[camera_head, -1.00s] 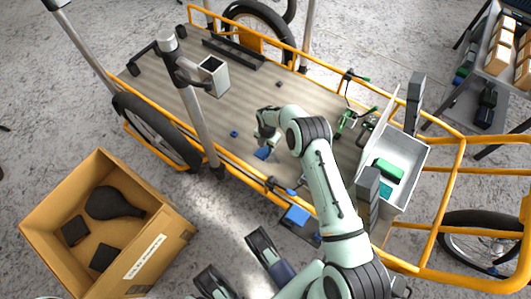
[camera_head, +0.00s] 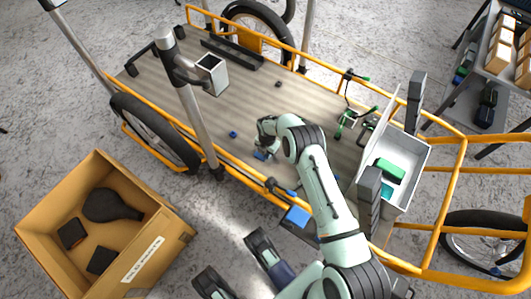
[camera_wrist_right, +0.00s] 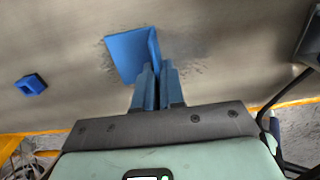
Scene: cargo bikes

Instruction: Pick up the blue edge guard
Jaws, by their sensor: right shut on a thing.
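The blue edge guard (camera_head: 260,155) lies on the cargo bike's wooden deck, by the near side rail. In the right wrist view it is an L-shaped blue piece (camera_wrist_right: 127,56) with one flat leg and one raised leg. My right gripper (camera_head: 264,147) reaches down over it. In the wrist view the fingertips (camera_wrist_right: 157,72) are close together on the raised leg, shut on it. The gripper partly hides the guard in the head view.
A small blue block (camera_head: 233,134) lies on the deck nearby and shows in the wrist view (camera_wrist_right: 31,84). A white open box (camera_head: 408,165) stands on the right. A grey post (camera_head: 190,100) rises at the near edge. A cardboard box (camera_head: 165,240) sits on the floor.

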